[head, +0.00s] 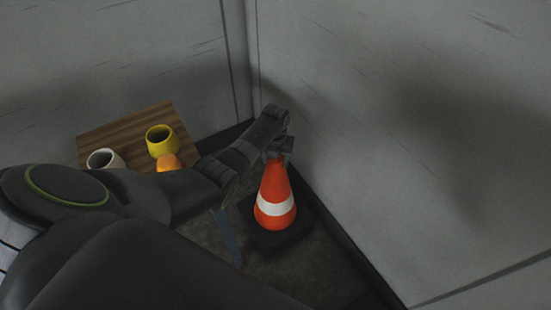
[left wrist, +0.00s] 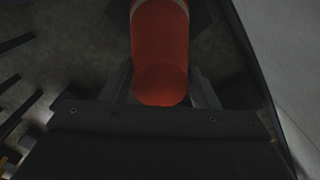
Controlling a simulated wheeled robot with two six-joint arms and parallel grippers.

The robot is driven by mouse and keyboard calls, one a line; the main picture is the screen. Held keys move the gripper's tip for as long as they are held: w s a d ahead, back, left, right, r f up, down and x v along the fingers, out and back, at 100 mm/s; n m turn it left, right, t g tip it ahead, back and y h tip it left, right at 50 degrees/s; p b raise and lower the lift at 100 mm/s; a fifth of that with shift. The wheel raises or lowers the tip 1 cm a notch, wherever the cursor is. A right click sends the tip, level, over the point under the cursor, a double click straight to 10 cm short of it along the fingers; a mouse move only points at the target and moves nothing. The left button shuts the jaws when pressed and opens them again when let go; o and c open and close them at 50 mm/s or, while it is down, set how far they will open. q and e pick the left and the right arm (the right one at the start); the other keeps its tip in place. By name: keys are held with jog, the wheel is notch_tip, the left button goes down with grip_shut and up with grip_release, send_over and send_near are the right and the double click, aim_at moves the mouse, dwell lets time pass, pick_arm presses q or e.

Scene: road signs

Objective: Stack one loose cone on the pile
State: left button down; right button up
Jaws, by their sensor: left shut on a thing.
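An orange cone (head: 274,188) with a white band and a dark square base stands upright in the corner by the right wall in the head view. My left gripper (head: 278,150) is at the top of this cone, shut on its tip. In the left wrist view the cone (left wrist: 160,50) lies between the two fingers of the left gripper (left wrist: 162,92). I cannot tell whether it is a single cone or the top of a pile, nor whether its base rests on the floor. My right gripper is not in view.
A small wooden table (head: 128,128) at the left holds a yellow cup (head: 161,141), a white cup (head: 104,160) and an orange item (head: 168,162), partly hidden by my arm. Grey walls meet behind the cone, and the right wall (head: 400,130) is close to it.

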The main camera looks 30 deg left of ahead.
pick_arm(q)
jog(key=c, duration=0.6)
grip_release()
jog(key=shift+r, duration=0.15)
jog(key=shift+o, duration=0.8)
jog(key=shift+s+f, duration=0.1)
jog(key=shift+f, duration=0.15)
jog(key=shift+r, duration=0.3)
notch_tip(320, 180, up, 6)
jog(key=shift+f+p, duration=0.15)
jog(key=shift+p, duration=1)
notch_tip(320, 180, up, 11)
jog(key=p, duration=0.2)
jog(key=shift+r, duration=0.2)
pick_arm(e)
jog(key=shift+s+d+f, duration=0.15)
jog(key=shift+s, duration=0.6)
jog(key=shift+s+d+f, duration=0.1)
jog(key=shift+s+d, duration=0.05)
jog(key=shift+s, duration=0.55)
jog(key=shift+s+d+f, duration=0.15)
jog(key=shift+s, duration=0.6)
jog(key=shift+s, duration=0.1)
